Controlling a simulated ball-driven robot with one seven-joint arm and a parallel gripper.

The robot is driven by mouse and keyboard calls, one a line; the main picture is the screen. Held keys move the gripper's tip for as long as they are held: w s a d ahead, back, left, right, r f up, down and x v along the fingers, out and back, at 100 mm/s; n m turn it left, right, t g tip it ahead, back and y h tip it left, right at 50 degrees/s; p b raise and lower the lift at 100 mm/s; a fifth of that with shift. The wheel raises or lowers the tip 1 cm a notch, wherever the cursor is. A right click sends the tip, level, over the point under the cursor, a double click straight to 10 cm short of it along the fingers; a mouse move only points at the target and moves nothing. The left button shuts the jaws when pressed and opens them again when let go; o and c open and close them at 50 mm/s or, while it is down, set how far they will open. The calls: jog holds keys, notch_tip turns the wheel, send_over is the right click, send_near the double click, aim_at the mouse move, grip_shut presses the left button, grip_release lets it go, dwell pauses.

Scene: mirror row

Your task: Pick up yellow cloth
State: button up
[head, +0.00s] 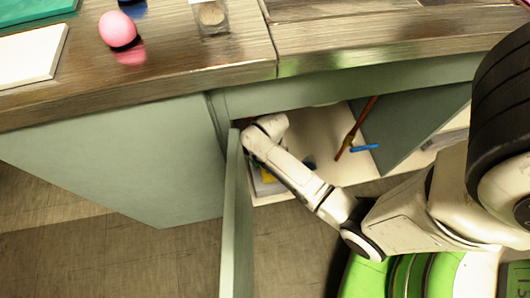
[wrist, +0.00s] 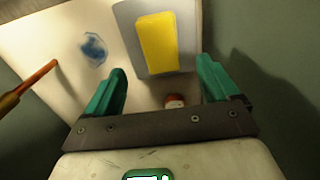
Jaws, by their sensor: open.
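The yellow cloth (wrist: 157,42) is a flat yellow rectangle in the wrist view. It lies on a grey pad or tray (wrist: 124,20) inside the cabinet. My gripper (wrist: 161,66) is open, with its two green fingers apart and nothing held. In the picture the cloth lies just beyond the fingertips, between their lines; the remaining distance is hard to tell. In the head view only a small yellow patch (head: 267,176) shows beside my arm, and the gripper itself is hidden.
The cabinet door (head: 236,215) stands open close to my arm. Inside are a blue crumpled thing (wrist: 94,48), a reddish-brown stick (wrist: 35,82) and a small reddish-white item (wrist: 174,101). The countertop (head: 180,65) above holds a pink ball (head: 117,28).

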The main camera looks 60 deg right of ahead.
notch_tip(320, 180, down, 9)
jog(key=b, duration=0.4)
jog(key=shift+r, duration=0.1)
jog(key=shift+c, duration=0.4)
jog(key=c, duration=1)
jog(key=shift+o, duration=0.2)
notch_tip(320, 180, up, 10)
jog(key=p, duration=0.5)
